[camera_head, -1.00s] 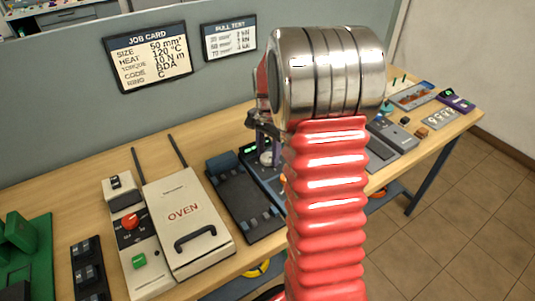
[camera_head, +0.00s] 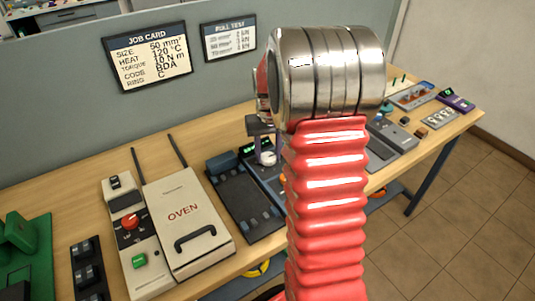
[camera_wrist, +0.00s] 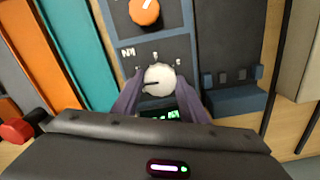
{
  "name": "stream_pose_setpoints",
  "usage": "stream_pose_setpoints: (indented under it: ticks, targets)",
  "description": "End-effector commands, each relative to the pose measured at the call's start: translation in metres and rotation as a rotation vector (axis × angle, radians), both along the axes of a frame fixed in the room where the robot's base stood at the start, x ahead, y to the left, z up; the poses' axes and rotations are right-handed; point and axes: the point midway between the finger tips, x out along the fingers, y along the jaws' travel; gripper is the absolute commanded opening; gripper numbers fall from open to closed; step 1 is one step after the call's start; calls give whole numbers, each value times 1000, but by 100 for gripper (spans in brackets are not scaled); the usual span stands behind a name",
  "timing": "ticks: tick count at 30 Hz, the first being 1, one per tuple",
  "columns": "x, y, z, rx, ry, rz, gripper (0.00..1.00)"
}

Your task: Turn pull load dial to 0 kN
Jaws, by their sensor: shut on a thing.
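A round white dial (camera_wrist: 159,78) with a dark pointer line aimed left sits on a dark panel in the wrist view. My gripper (camera_wrist: 160,86) has its two purple-grey fingers on either side of it, shut on it. A green-lit display (camera_wrist: 160,113) lies just below the dial, partly covered by my gripper; its figures are unclear. In the head view the white dial (camera_head: 268,158) shows beside my arm, with the green display (camera_head: 247,148) behind it. The small marks around the dial are too blurred to read.
An orange knob (camera_wrist: 145,11) is on the same panel above the dial. A blue-grey block (camera_wrist: 235,102) stands to its right. The oven (camera_head: 185,225) and a dark tray (camera_head: 240,205) are left of my arm. Other devices (camera_head: 395,135) stand to the right.

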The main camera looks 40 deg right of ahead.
Motion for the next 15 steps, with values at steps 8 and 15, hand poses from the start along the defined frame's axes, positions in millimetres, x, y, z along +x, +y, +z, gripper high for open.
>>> stream_pose_setpoints:
  ticks: [8, 15]
  targets:
    - [2, -1, 2, -4, -7, 261, 17]
    - [3, -1, 2, -5, -8, 458, 17]
